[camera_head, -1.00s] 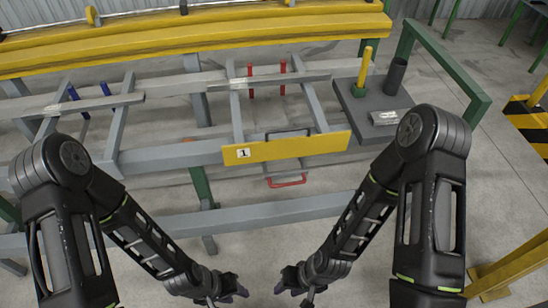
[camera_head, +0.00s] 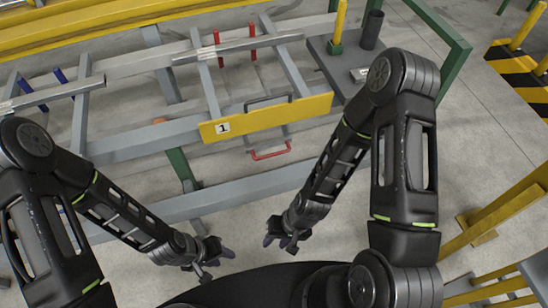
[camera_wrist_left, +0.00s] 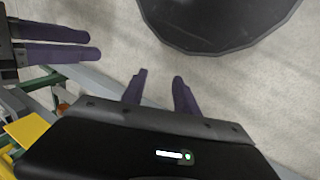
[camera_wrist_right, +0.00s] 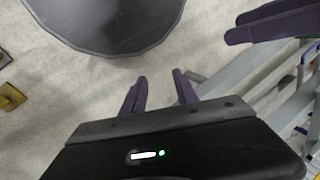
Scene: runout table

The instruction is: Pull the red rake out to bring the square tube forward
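The red rake shows as a red U-shaped handle (camera_head: 270,152) below the yellow board (camera_head: 266,117) marked 1, with two upright red prongs (camera_head: 216,48) behind. A grey square tube (camera_head: 237,50) lies across the rails, just in front of the prongs. My left gripper (camera_head: 214,260) is open and empty in front of the table; its spread fingers show in the left wrist view (camera_wrist_left: 159,78). My right gripper (camera_head: 284,240) is also open and empty, below the red handle and apart from it; its fingers show in the right wrist view (camera_wrist_right: 159,78).
A second tube (camera_head: 52,94) lies at the left by blue prongs (camera_head: 62,76). A grey plate (camera_head: 345,66) at the right carries a yellow post and a dark cylinder. A lower grey beam (camera_head: 250,189) crosses in front. The floor to the right is partly clear.

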